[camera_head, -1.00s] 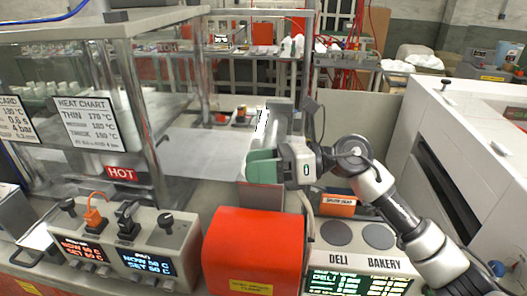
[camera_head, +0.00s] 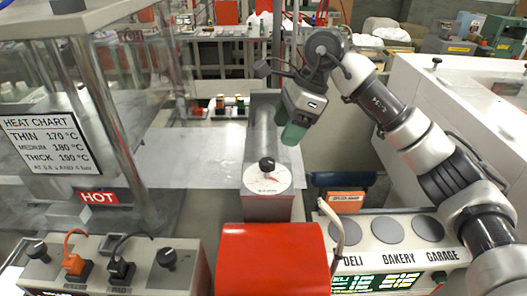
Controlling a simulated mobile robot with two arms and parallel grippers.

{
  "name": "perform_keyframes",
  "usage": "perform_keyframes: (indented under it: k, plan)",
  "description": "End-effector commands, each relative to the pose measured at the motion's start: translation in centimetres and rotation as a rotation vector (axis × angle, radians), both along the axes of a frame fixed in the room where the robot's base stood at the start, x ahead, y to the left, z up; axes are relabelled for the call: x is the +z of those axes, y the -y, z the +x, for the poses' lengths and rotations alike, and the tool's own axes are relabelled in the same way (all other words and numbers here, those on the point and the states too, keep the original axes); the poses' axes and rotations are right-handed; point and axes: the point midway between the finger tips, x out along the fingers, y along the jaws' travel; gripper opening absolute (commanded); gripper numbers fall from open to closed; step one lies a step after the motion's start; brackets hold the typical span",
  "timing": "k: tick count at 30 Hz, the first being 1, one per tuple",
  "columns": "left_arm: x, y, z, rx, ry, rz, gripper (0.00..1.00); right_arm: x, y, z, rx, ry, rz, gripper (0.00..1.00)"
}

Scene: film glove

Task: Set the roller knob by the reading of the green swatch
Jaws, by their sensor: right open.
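The roller knob (camera_head: 267,164) is black and sits on a white round dial (camera_head: 266,180) with a small red mark; its lettering is too small to read. It is on the front end of a long grey roller (camera_head: 262,135). My right gripper (camera_head: 292,134), with green fingers, is open above and right of the knob, apart from it. I cannot make out a green swatch for certain. Three grey round pads stand over the labels DELI, BAKERY and GARAGE, with lit green displays (camera_head: 375,284) below that I cannot read clearly. My left gripper is not in view.
A red box (camera_head: 272,262) stands in front of the roller. A heat chart (camera_head: 48,142) and a HOT sign (camera_head: 98,197) are at left, above a control box (camera_head: 110,268) with black knobs and orange and black plugs. A white machine (camera_head: 460,105) stands right.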

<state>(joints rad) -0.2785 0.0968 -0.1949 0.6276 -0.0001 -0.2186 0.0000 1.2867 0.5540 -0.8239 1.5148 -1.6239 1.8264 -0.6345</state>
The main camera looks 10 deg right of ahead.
Motion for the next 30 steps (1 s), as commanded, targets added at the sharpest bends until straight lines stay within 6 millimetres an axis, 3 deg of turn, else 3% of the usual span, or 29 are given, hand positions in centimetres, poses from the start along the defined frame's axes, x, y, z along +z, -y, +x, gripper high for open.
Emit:
perform_keyframes:
  k: [3, 7, 11, 18, 26, 30]
  plan:
    - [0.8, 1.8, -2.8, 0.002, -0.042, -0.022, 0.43, -2.1, -1.1, -0.1, 0.004, -0.005, 0.001, 0.65]
    - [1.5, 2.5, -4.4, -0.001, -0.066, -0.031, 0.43, -4.4, -2.0, 0.0, 0.003, -0.005, 0.001, 0.65]
    - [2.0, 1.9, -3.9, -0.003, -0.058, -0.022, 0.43, -6.2, -2.8, 0.0, 0.003, -0.004, 0.003, 0.65]
    - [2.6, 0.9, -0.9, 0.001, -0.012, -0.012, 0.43, -8.0, -3.5, 0.1, 0.002, 0.0, 0.002, 0.65]
    - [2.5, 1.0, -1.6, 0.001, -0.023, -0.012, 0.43, -8.1, -3.5, 0.1, 0.003, 0.001, 0.003, 0.65]
    - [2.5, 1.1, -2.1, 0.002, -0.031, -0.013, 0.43, -8.1, -3.5, 0.1, 0.002, 0.0, 0.003, 0.43]
